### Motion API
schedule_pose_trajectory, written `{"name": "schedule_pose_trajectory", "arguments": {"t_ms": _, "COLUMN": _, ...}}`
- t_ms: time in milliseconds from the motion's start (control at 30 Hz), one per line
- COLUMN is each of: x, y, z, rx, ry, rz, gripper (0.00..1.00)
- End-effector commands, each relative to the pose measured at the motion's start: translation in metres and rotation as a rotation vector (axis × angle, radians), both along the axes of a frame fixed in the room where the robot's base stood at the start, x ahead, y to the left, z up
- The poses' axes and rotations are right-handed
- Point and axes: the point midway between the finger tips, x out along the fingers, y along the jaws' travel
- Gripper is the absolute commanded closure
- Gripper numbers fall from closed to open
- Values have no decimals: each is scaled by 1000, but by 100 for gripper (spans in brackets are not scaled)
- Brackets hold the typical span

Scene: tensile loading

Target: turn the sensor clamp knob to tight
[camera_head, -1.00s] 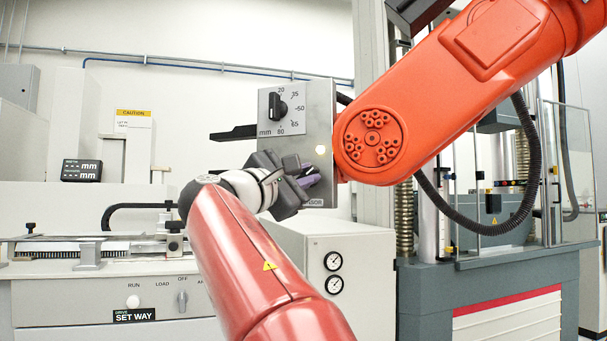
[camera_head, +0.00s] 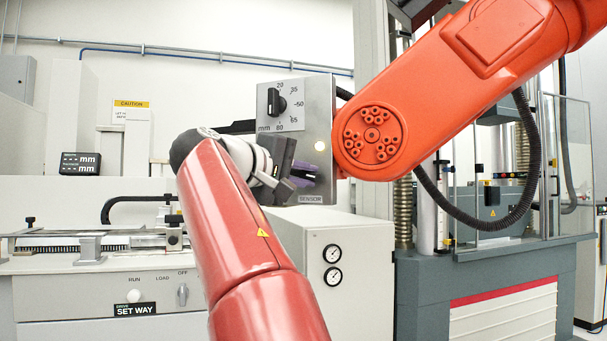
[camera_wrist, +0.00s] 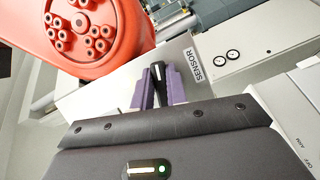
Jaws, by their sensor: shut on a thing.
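The sensor box (camera_head: 318,105) is a grey metal panel with a round lit lamp and the label SENSOR at its lower edge. My gripper (camera_head: 308,175) is at the lower part of this panel, and its purple fingers touch or nearly touch the face. In the wrist view my gripper (camera_wrist: 158,88) is shut on a black knob (camera_wrist: 157,72), which stands between the two purple fingers.
A black dial knob (camera_head: 277,103) with a mm scale sits on the panel above my gripper. A grey cabinet (camera_head: 350,235) with two gauges stands below. A bench with a DRIVE SET WAY label (camera_head: 135,310) is at left.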

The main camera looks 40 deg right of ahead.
Motion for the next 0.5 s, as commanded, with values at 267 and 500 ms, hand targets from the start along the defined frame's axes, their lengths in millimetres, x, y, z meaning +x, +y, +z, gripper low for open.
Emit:
{"name": "schedule_pose_trajectory", "arguments": {"t_ms": 267, "x": 1, "y": 0, "z": -2, "rx": 91, "ry": -129, "rz": -1, "gripper": 100}}
{"name": "schedule_pose_trajectory", "arguments": {"t_ms": 500, "x": 0, "y": 0, "z": -3, "rx": 127, "ry": -180, "rz": -2, "gripper": 100}}
